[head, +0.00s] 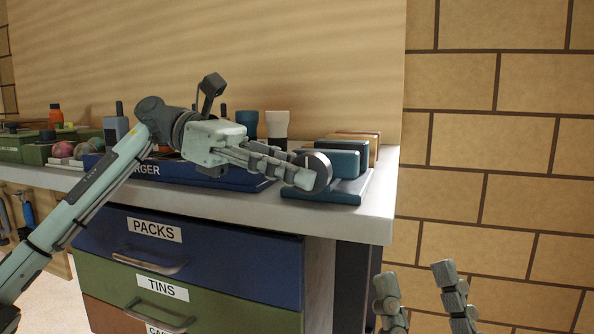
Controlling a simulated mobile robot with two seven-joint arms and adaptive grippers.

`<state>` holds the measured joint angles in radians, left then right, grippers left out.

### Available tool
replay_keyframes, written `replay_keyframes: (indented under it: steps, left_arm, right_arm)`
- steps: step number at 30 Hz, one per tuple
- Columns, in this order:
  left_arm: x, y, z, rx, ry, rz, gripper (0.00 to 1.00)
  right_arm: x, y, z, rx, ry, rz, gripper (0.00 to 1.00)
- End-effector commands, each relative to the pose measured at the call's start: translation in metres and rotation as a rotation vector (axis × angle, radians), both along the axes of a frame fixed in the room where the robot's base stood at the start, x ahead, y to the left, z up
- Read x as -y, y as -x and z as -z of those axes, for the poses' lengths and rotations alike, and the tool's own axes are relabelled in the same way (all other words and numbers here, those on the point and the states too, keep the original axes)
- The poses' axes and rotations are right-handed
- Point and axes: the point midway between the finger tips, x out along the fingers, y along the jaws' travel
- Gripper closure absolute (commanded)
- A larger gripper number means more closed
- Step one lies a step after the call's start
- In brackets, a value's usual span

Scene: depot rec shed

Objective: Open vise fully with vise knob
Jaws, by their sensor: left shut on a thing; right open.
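The blue vise (347,163) stands near the right end of the grey-white bench top, on a dark blue base. Its round dark vise knob (320,171) faces me at the vise's left front. My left gripper (307,172) reaches in from the left and is shut on the knob. Its fingers hide part of the knob and the vise's left side. The gap between the vise jaws is hard to make out from here. My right gripper (420,292) is open and empty at the bottom of the picture, in front of the bench's right side and apart from it.
The bench top (377,210) ends just right of the vise. A blue charger (147,170) stands left of it, partly behind my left arm. Drawers labelled PACKS (200,245) and TINS (215,290) are below. The block wall (500,150) is at right.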

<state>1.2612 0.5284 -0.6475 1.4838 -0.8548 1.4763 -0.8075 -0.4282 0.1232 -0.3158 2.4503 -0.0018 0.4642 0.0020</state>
Motion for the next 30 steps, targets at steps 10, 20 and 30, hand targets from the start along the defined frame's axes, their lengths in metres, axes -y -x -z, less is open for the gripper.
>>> replay_keyframes:
  steps: [10, 20, 30]
  left_arm:
    - [0.000, 0.000, -0.001, 0.000, 0.002, 0.000, 0.53]
    - [-0.010, -0.004, -0.003, 0.000, 0.000, -0.002, 0.53]
    - [-0.073, -0.024, -0.021, 0.000, 0.003, -0.004, 0.53]
  right_arm:
    - [0.000, 0.000, 0.000, -0.002, 0.001, 0.000, 0.53]
    - [0.000, 0.000, 0.000, 0.000, -0.001, 0.000, 0.53]
    - [0.000, 0.000, 0.000, -0.001, 0.000, -0.001, 0.53]
